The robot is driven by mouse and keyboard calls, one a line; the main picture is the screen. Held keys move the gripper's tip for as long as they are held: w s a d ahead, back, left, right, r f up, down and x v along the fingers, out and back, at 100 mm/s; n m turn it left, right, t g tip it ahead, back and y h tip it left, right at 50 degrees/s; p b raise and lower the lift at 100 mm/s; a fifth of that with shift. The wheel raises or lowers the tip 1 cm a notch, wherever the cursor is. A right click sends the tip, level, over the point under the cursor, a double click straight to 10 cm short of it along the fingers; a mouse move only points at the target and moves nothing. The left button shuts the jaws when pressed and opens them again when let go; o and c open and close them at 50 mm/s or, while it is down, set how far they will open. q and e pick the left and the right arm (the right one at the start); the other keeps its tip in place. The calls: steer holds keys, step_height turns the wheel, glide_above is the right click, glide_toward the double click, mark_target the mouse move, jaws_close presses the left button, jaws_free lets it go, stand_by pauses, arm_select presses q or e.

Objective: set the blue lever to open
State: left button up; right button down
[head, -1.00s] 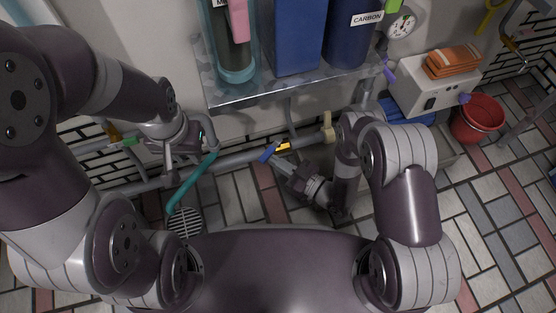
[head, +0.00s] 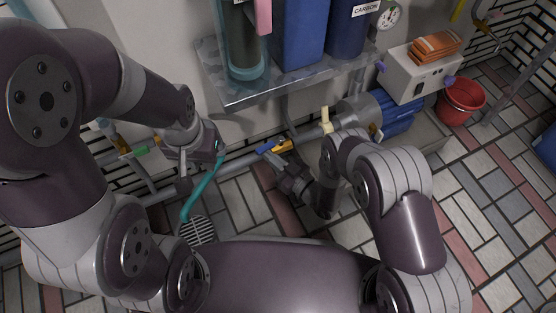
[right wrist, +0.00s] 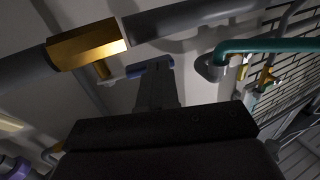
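The blue lever (head: 266,150) sits on a brass valve body (head: 284,146) on the grey pipe. In the head view it lies close to the pipe's line. In the right wrist view, the brass valve body (right wrist: 88,46) is at upper left and the blue lever (right wrist: 150,66) shows at the fingertips. My right gripper (head: 271,157) is at the lever, its fingers appearing together as one narrow bar against it. Whether they touch the lever is hard to tell. My left gripper (head: 212,147) is by the teal pipe, its fingers hidden or too small to read.
A teal pipe (head: 203,187) bends down to the floor grate (head: 197,230). A green-handled valve (head: 140,150) is at left, and a cream handle (head: 325,120) is to the right. A metal shelf (head: 300,86) with cylinders overhangs the pipe. A red bucket (head: 460,102) stands at right.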

steer(key=shift+w+a, duration=0.2)
steer(key=shift+a, duration=0.4)
stand_by(0.3)
